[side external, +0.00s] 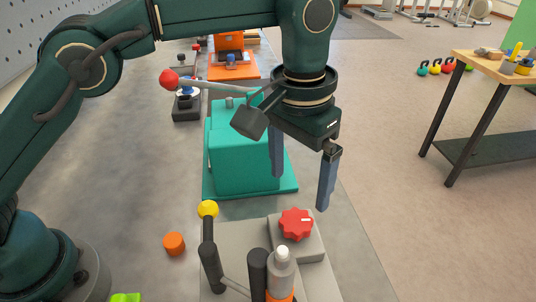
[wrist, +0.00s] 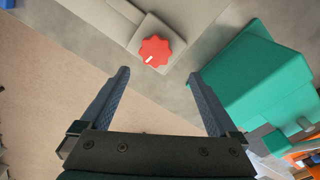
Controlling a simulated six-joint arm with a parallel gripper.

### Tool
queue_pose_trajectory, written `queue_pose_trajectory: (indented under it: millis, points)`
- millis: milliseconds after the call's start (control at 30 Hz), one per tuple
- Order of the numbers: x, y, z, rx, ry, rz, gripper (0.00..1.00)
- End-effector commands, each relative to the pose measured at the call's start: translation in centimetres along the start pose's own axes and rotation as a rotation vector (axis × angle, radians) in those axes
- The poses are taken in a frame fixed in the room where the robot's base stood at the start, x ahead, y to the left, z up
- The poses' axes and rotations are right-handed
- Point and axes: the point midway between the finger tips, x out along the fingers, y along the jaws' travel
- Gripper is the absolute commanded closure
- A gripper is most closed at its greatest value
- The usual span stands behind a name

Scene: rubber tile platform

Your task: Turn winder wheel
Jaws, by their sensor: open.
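A red scalloped knob (side external: 296,223) with a white mark sits on a grey block; it is the wheel-like part I see most clearly. It also shows in the wrist view (wrist: 155,51), just beyond the gap between my fingertips. My gripper (side external: 300,191) is open and empty, with its fingers pointing down above the knob and apart from it. In the wrist view my gripper (wrist: 159,74) has its two fingers wide apart. A teal machine (side external: 240,155) stands behind, and a pale lever with a red ball (side external: 169,79) shows above it. I cannot tell for sure which part is the winder wheel.
An orange cap (side external: 174,243) lies to the left. An orange machine (side external: 232,62) stands farther back. The floor to the right is open before a wooden-topped table (side external: 490,66).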

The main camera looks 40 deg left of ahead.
Motion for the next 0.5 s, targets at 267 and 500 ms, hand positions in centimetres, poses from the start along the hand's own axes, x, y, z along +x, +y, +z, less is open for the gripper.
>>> queue_pose_trajectory:
  millis: [267,500]
  points:
    - [2.8,1.0,0.9,0.034,-0.047,-0.015,0.04]
    - [5.4,0.9,1.1,0.033,-0.048,-0.015,0.04]
